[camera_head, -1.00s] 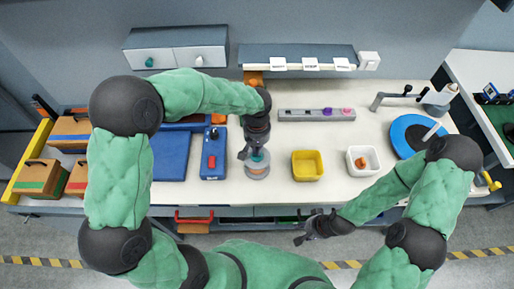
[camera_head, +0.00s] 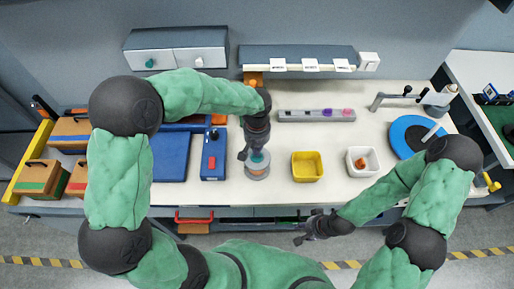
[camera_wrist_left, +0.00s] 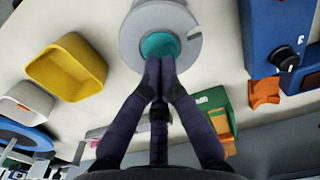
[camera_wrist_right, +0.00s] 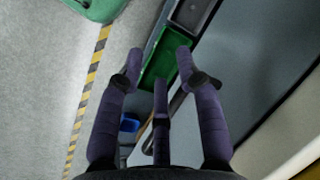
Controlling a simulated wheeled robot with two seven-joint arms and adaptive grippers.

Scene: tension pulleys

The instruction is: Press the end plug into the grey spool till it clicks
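The grey spool (camera_head: 257,173) stands near the front edge of the table, and it also shows at the top of the left wrist view (camera_wrist_left: 190,52). The teal end plug (camera_wrist_left: 158,45) sits in the middle of the spool's top. Whether it is fully seated cannot be told. My left gripper (camera_wrist_left: 159,62) is above the spool with its fingertips together at the plug's edge. It looks shut with nothing between the fingers; contact with the plug is unclear. My right gripper (camera_head: 300,238) hangs in front of the table, open and empty in the right wrist view (camera_wrist_right: 158,68).
A yellow bin (camera_head: 307,166) and a white bin (camera_head: 362,160) with an orange part stand right of the spool. A blue box with a red button (camera_head: 212,160) is at its left. A grey rail (camera_head: 316,115) with small coloured parts lies behind. Table between is clear.

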